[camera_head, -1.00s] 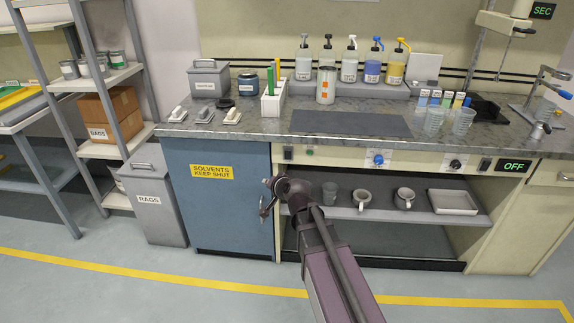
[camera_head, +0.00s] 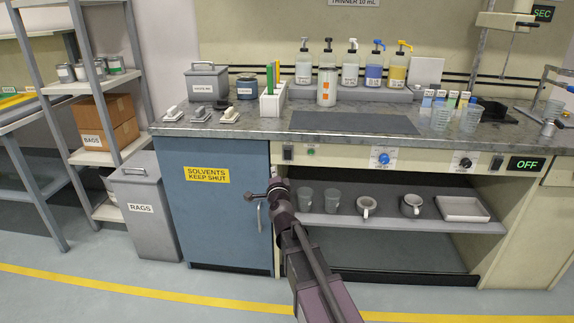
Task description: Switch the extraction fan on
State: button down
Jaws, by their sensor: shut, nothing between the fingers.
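On the pale front panel under the counter, a small black switch (camera_head: 287,152) sits at the left end with a green button or lamp (camera_head: 310,151) beside it. A blue knob (camera_head: 383,158) is mid-panel and a black knob (camera_head: 465,163) is farther right. Another black switch (camera_head: 497,163) is beside a display (camera_head: 527,164) reading OFF in green. Labels are too small to read, so I cannot tell which control is the fan's. My gripper (camera_head: 275,181) is shut and empty, below the left switch, in front of the cabinet's right edge. Its fingertips are small and unclear.
A blue solvents cabinet (camera_head: 213,237) with a vertical handle (camera_head: 259,216) is left of my gripper. An open shelf (camera_head: 345,222) with cups, mugs and a tray (camera_head: 462,208) is at right. Bottles stand on the counter (camera_head: 270,126). A grey rags bin (camera_head: 151,226) is on the floor.

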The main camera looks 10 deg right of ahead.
aim_at(288, 150)
jog(key=shift+w+d+f+m+h+b, duration=0.15)
jog(key=shift+d+f+m+h+b, duration=0.4)
jog(key=shift+m+h+b, duration=0.3)
jog(key=shift+w+d+f+m+h+b, duration=0.1)
jog(key=shift+d+f+m+h+b, duration=0.5)
jog(key=shift+m, duration=0.4)
jog(key=shift+w+d+f+m+h+b, duration=0.15)
jog(key=shift+d+f+m+h+b, duration=0.2)
jog(key=shift+f+m+h+b, duration=0.45)
jog(key=shift+w+r+p, duration=0.15)
jog(key=shift+r+p, duration=0.05)
jog(key=shift+p, duration=0.1)
jog(key=p+x, duration=0.2)
jog(key=x, duration=1.1)
jog(key=shift+w+d+r, duration=0.15)
jog(key=shift+w+r, duration=0.1)
jog(key=shift+w, duration=0.05)
jog(key=shift+w+d+r+p, duration=0.1)
jog(key=shift+w+r+p, duration=0.15)
jog(key=shift+w+p, duration=0.15)
jog(key=shift+s+f, duration=0.1)
jog(key=shift+s, duration=0.1)
